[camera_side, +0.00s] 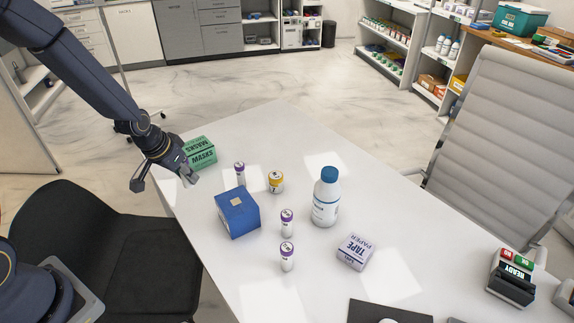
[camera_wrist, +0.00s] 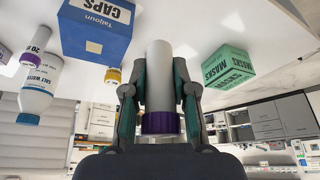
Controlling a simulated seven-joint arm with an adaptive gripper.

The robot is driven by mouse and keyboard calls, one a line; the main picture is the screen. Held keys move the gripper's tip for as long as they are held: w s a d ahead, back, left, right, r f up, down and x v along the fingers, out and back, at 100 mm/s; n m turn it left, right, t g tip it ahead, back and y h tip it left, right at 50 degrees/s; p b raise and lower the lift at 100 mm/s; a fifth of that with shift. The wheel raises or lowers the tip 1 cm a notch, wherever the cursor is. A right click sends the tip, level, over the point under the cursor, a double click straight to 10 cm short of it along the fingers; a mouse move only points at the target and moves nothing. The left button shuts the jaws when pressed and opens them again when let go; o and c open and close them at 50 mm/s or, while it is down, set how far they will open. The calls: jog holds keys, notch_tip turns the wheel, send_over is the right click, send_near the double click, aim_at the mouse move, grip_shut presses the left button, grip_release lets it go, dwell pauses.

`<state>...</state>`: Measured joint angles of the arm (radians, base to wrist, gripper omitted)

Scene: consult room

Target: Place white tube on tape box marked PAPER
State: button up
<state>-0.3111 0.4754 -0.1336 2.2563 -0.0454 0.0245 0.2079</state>
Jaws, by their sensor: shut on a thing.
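A white tube with a purple cap (camera_wrist: 161,85) is held between the fingers of my gripper (camera_wrist: 160,105) in the wrist view. In the side view my gripper (camera_side: 167,180) is over the table's left edge, near the green MASKS box; I cannot make out the held tube there. The small white-and-lilac tape box marked PAPER (camera_side: 355,251) lies on the table, right of centre, well away from my gripper. Its top looks bare.
Between my gripper and the tape box stand purple-capped tubes (camera_side: 287,222), a yellow-capped jar (camera_side: 276,181), a blue box (camera_side: 237,212) and a blue-capped bottle (camera_side: 327,196). The green MASKS box (camera_side: 200,153) is at the table's far left. A READY device (camera_side: 512,278) is at right.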

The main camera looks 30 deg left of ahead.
jog(key=s+d+r+m+g+h, duration=0.15)
jog(key=d+m, duration=0.45)
jog(key=d, duration=1.1)
jog(key=s+d+r+m+g+h, duration=0.1)
jog(key=d+r+m+h, duration=0.35)
jog(key=d, duration=1.25)
jog(key=m+y, duration=0.1)
jog(key=y, duration=0.1)
send_near(354, 249)
jog(key=d, duration=0.1)
jog(key=shift+w+d+f, duration=0.2)
jog(key=shift+d+f, duration=0.05)
jog(key=shift+f, duration=0.3)
jog(key=shift+w+f, duration=0.15)
jog(key=shift+f, duration=1.6)
jog(key=shift+f, duration=0.1)
jog(key=o, duration=0.9)
jog(key=shift+c, duration=0.2)
